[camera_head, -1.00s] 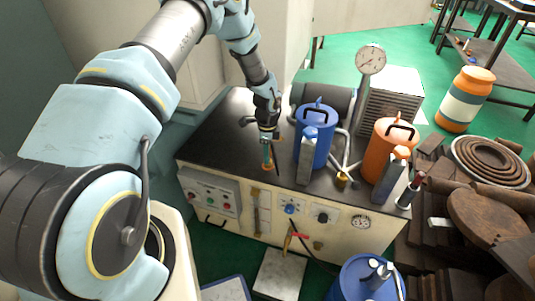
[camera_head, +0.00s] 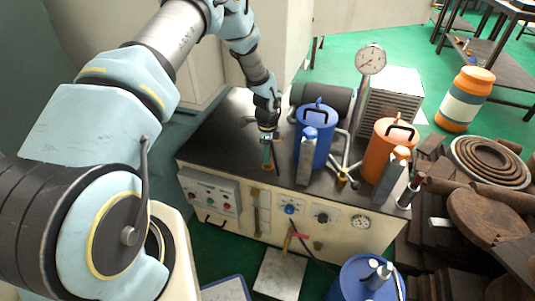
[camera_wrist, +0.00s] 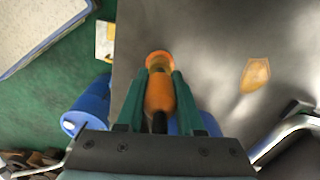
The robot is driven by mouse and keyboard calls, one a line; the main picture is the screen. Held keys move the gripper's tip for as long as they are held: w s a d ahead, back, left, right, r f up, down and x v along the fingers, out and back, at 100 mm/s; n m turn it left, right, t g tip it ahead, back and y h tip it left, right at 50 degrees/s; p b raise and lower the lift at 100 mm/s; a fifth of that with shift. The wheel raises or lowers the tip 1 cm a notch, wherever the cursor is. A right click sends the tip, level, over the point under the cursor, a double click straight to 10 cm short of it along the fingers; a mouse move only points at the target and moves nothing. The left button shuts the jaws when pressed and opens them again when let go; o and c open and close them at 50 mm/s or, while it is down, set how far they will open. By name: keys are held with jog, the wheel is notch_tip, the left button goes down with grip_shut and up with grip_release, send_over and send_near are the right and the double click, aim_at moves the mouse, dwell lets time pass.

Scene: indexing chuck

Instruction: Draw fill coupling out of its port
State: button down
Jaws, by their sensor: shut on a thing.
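The fill coupling (camera_wrist: 159,95) is an orange, rounded piece with a dark end, seen between the teal fingers of my gripper (camera_wrist: 160,76) in the wrist view. My gripper is shut on it. An orange ring (camera_wrist: 158,58), apparently the port, lies just beyond the fingertips at the dark bench top. I cannot tell whether the coupling is still seated in it.
A blue can (camera_head: 314,137) and an orange can (camera_head: 390,148) stand on the bench (camera_head: 215,140) to the right. A gauge (camera_head: 371,60) on a post rises behind. The bench top left of my gripper is clear.

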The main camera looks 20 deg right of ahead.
jog(key=shift+r+p, duration=0.3)
jog(key=shift+r, duration=0.4)
jog(key=shift+r+p, duration=1.15)
jog(key=shift+r, duration=0.7)
notch_tip(320, 180, up, 12)
jog(key=p, duration=0.7)
